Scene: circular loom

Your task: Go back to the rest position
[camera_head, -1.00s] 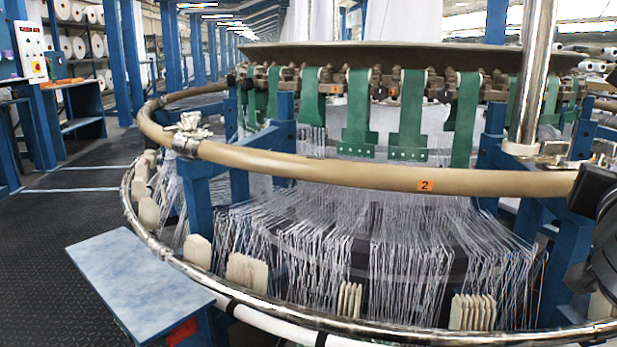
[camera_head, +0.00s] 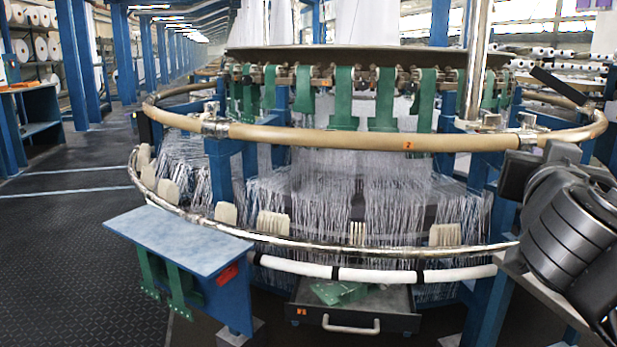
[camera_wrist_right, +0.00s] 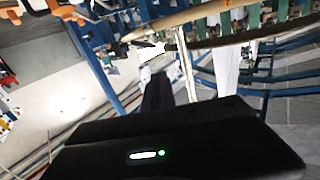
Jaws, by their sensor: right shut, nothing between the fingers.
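My right arm (camera_head: 580,220) comes in at the right edge of the head view, bent, in front of the loom's right side. In the right wrist view my right gripper (camera_wrist_right: 157,88) shows as a dark finger shape beyond its black body; it is shut and empty. My left arm and gripper are not in the head view. The circular loom (camera_head: 340,139) stands ahead, with a tan ring, a chrome lower rail (camera_head: 330,247) and white threads hanging inside. Green straps (camera_head: 343,98) hang around its top.
A small blue-grey side table (camera_head: 180,238) stands at front left, with green straps (camera_head: 175,285) hanging at its side. An open drawer (camera_head: 352,312) under the rail holds green pieces (camera_head: 340,292). The dark floor (camera_head: 70,250) at left is clear.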

